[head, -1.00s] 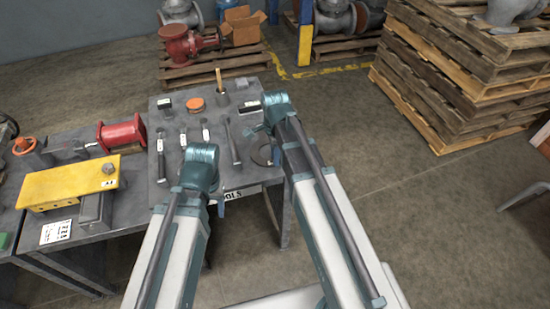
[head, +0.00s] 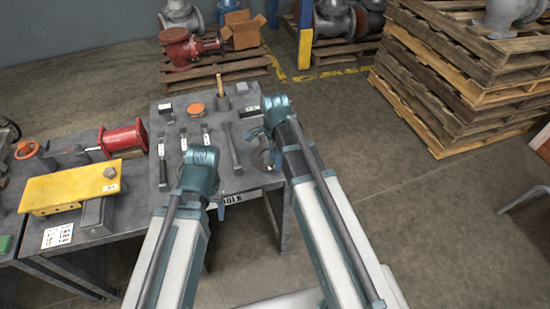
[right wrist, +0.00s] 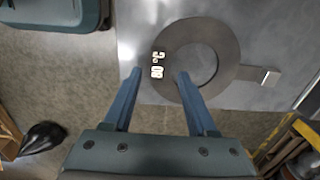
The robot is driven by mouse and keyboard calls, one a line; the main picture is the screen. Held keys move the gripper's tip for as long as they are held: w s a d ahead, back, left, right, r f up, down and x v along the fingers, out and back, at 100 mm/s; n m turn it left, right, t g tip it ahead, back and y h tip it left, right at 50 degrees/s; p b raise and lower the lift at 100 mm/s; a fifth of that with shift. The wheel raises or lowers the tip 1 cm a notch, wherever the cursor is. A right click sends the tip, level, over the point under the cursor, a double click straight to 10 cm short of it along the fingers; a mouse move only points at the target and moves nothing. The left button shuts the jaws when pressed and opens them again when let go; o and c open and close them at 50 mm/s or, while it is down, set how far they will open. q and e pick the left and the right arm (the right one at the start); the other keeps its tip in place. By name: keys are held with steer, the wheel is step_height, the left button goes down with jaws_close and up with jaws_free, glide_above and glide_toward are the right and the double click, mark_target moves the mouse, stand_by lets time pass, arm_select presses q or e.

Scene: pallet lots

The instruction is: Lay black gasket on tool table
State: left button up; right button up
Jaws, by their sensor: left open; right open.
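A dark flat ring with a side tab, which looks like the black gasket (right wrist: 229,50), lies flat on the grey tool table (right wrist: 140,25), near its edge. White "80 °C" lettering shows at its left side. My right gripper (right wrist: 158,76) is open, with its right finger over the ring's near rim and its left finger just outside it. In the head view the ring (head: 265,158) is partly hidden by my right gripper (head: 272,145), at the right side of the tool table (head: 205,107). My left gripper (head: 222,205) is over the table's front edge; its fingers are small there.
A bench with a yellow box (head: 75,187) and a red cylinder (head: 124,137) adjoins at left. Stacked pallets (head: 450,75) stand at right; open floor lies between.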

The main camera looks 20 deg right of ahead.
step_height(320, 180, up, 11)
steer(key=p, duration=1)
steer(key=s+a+n, duration=0.5)
steer(key=s+n, duration=0.2)
steer(key=n, duration=0.3)
steer(key=s+a+n+h, duration=0.1)
steer(key=s+a+n, duration=0.4)
steer(key=n, duration=0.6)
steer(key=shift+s+a, duration=0.25)
steer(key=shift+s, duration=0.9)
steer(key=shift+r, duration=0.15)
step_height(320, 180, up, 2)
steer(key=p, duration=0.2)
steer(key=shift+r+p, duration=0.1)
steer(key=shift+p, duration=0.2)
steer(key=shift+a, duration=0.1)
